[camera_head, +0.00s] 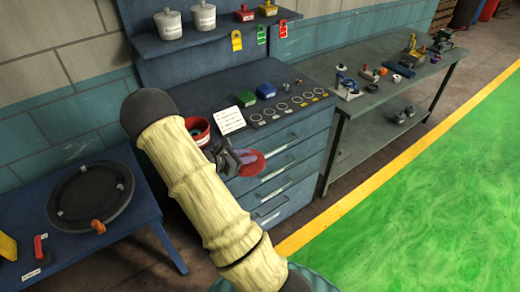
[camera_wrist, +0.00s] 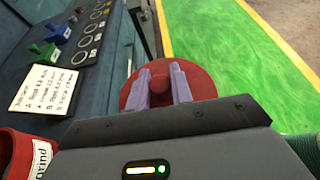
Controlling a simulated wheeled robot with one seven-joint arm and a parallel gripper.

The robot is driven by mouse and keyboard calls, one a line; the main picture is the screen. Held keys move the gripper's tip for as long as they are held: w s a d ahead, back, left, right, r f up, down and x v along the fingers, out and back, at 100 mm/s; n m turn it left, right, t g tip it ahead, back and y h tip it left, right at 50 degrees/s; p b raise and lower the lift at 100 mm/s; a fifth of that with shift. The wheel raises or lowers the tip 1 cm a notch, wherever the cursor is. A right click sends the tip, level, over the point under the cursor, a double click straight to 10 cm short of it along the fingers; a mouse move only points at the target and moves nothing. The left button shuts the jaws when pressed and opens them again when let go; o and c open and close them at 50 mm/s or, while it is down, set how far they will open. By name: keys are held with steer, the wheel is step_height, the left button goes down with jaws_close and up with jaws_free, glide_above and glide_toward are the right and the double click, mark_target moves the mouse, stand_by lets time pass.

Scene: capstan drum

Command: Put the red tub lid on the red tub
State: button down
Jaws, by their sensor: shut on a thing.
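The red tub (camera_head: 199,131) stands on the dark top of the drawer cabinet, open at the top and partly hidden behind my arm. In the wrist view the red tub (camera_wrist: 35,150) shows at the lower left with a white label. The red tub lid (camera_wrist: 198,82) is a red disc with a round knob, held between the two pale fingers of my gripper (camera_wrist: 160,84). In the head view the lid (camera_head: 252,163) shows to the right of my gripper (camera_head: 238,158), beyond the cabinet's front edge. The lid is apart from the tub.
A white note card (camera_head: 228,120) lies next to the tub. Green (camera_head: 246,98) and blue (camera_head: 266,91) items and a strip of rings (camera_head: 290,109) lie behind and right. A round dark tray (camera_head: 90,195) is on the left blue table. Open floor lies right.

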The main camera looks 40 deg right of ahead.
steer(key=a+f+n+t+y, duration=0.1)
steer(key=a+f+n+t, duration=0.3)
steer(key=a, duration=0.9)
steer(key=a+f+n+t+y, duration=0.2)
steer(key=a+f+n+t, duration=0.3)
steer(key=a, duration=0.8)
step_height(320, 180, down, 2)
steer(key=shift+s+a+f+t, duration=0.1)
steer(key=shift+s+a+t, duration=0.1)
steer(key=shift+s+t, duration=0.2)
